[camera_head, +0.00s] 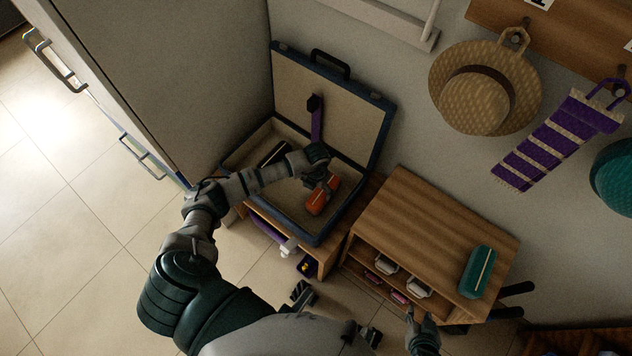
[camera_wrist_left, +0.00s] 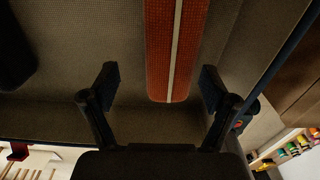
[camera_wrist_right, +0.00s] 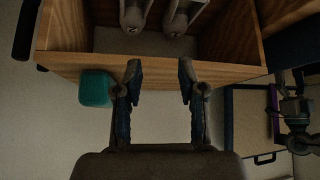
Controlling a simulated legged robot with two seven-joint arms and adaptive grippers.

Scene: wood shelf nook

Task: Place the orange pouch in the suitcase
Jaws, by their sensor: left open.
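The open suitcase (camera_head: 345,217) stands on a low wooden bench, its lid raised against the wall. The orange pouch (camera_head: 321,198), with a pale stripe, is inside the suitcase's base at the right side. In the left wrist view the orange pouch (camera_wrist_left: 158,50) appears beyond and between the fingertips, with a gap on each side. My left gripper (camera_head: 322,176) is over the suitcase, open and empty. Its fingers are spread in the left wrist view (camera_wrist_left: 156,85). My right gripper (camera_wrist_right: 158,75) is open and empty, close to the wooden cabinet's front.
A dark case (camera_head: 274,153) lies in the suitcase's left part. A purple strap (camera_head: 316,120) hangs on the lid. The wooden cabinet (camera_head: 420,215) at right bears a teal pouch (camera_head: 478,271); white items sit on its shelves. A straw hat (camera_head: 478,98) hangs on the wall.

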